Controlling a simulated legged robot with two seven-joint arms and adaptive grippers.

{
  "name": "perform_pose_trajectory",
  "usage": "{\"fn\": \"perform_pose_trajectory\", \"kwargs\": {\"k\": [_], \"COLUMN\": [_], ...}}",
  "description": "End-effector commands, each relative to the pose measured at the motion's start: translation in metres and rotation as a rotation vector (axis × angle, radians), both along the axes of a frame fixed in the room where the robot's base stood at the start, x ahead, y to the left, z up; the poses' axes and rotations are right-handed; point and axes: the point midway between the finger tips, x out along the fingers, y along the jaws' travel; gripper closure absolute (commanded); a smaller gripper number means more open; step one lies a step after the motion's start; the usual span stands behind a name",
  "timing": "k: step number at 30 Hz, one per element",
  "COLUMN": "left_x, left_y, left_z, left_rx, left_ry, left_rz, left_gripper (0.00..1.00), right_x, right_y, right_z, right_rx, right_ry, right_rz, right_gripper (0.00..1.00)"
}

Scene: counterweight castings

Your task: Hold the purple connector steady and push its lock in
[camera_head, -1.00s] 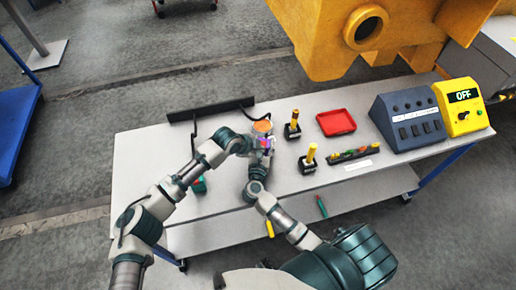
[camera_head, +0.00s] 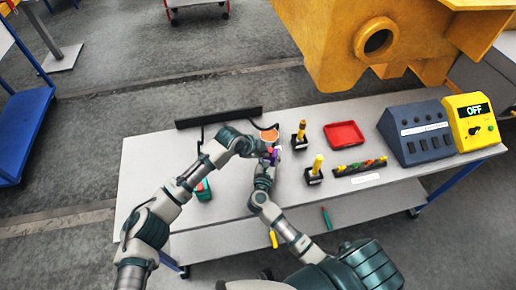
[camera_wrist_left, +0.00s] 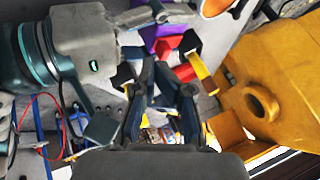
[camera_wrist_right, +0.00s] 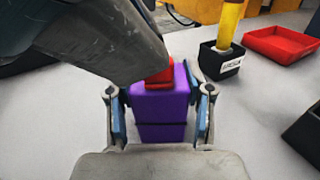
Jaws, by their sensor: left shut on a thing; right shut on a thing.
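The purple connector (camera_wrist_right: 162,105) stands upright between the two fingers of my right gripper (camera_wrist_right: 160,118), which is shut on it. It also shows small in the head view (camera_head: 273,158). Its red lock (camera_wrist_right: 160,77) sticks up from its top. My left gripper (camera_wrist_left: 163,85) comes down from above and is shut at the lock. How far the lock sits in the connector cannot be told.
An orange round piece (camera_head: 268,136) lies behind the grippers. Yellow-handled posts (camera_head: 314,172), a red tray (camera_head: 344,134) and a rack of small coloured parts (camera_head: 360,166) stand to the right. A large yellow casting (camera_head: 385,45) overhangs the table's back.

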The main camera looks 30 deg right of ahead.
Motion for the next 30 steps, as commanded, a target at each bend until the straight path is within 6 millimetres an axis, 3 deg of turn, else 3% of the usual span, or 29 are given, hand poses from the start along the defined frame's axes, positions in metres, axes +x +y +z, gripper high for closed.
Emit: {"fn": "perform_pose_trajectory", "kwargs": {"k": [3,9,20,21,24,30], "left_x": [-0.002,-0.006,-0.008,-0.008,-0.008,-0.008], "left_y": [0.017,0.034,0.039,0.039,0.038,0.039], "left_z": [0.022,0.047,0.054,0.054,0.054,0.055], "left_rx": [-0.001,0.001,0.005,0.005,0.004,0.004], "left_ry": [-0.005,-0.006,-0.005,-0.005,-0.005,-0.005], "left_rz": [0.000,0.002,0.003,0.003,0.003,0.003], "left_gripper": [1.00,1.00,1.00,1.00,1.00,1.00], "right_x": [-0.001,-0.001,-0.001,-0.001,-0.001,-0.002], "right_y": [0.001,-0.001,-0.003,-0.003,-0.003,-0.003], "right_z": [-0.004,-0.004,-0.004,-0.004,-0.003,-0.002], "right_rx": [0.005,0.005,0.004,0.004,0.003,0.002], "right_ry": [0.008,0.008,0.007,0.007,0.005,0.002], "right_rz": [0.000,-0.001,-0.004,-0.004,-0.004,-0.004], "right_gripper": [0.91,0.91,0.91,0.44,0.20,0.20]}}
